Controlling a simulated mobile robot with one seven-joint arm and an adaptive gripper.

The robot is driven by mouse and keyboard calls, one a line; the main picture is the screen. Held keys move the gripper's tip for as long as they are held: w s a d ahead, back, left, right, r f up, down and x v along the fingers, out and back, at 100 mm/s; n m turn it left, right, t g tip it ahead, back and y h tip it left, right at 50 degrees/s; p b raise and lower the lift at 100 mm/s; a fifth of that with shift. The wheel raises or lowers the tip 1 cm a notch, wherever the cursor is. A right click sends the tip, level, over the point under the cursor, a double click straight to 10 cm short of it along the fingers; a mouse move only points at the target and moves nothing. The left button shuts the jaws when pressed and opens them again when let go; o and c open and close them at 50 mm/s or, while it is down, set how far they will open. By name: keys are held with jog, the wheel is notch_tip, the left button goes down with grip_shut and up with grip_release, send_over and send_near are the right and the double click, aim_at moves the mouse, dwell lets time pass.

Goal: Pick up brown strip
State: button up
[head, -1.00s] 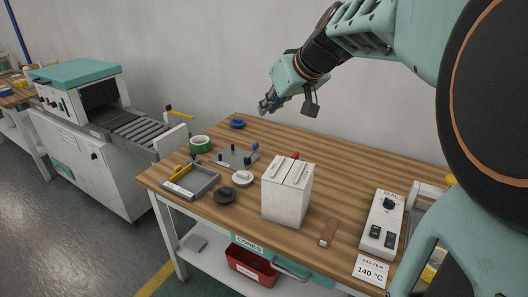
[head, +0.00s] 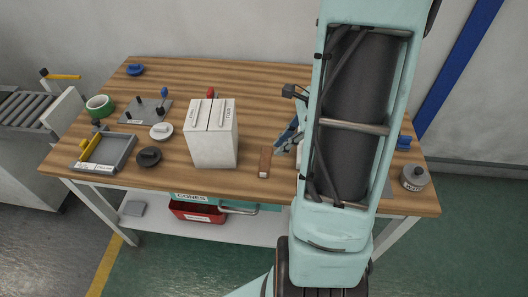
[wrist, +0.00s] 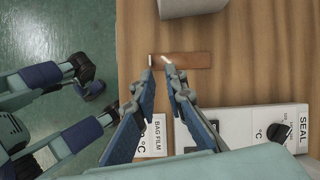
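The brown strip (head: 265,161) lies flat on the wooden table near its front edge, just right of the white box. It also shows in the wrist view (wrist: 192,60), lying crosswise beyond my fingertips. My gripper (wrist: 159,62) is open, with a narrow gap between the two fingertips. The tips are at the strip's left end in the wrist view, and one overlaps it; I cannot tell the height between them. In the head view my gripper (head: 283,147) is just right of the strip, partly hidden by my arm.
A white two-lidded box (head: 212,135) stands close left of the strip. The sealer (wrist: 250,125) and the bag film card (wrist: 151,139) lie close by in the wrist view. A grey tray (head: 103,152) and dark disc (head: 149,156) are farther left.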

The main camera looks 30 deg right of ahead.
aim_at(263, 173)
jog(key=a+f+m, duration=0.1)
jog(key=f, duration=0.2)
jog(key=a+f+b, duration=0.1)
jog(key=a+f, duration=0.1)
jog(key=f, duration=0.2)
jog(key=w+a+f+m, duration=0.1)
jog(key=f, duration=0.2)
jog(key=shift+a+f+m+y+b, duration=0.3)
jog(key=shift+f+b, duration=0.05)
jog(key=shift+c, duration=0.5)
grip_shut()
jog(key=shift+r, duration=0.15)
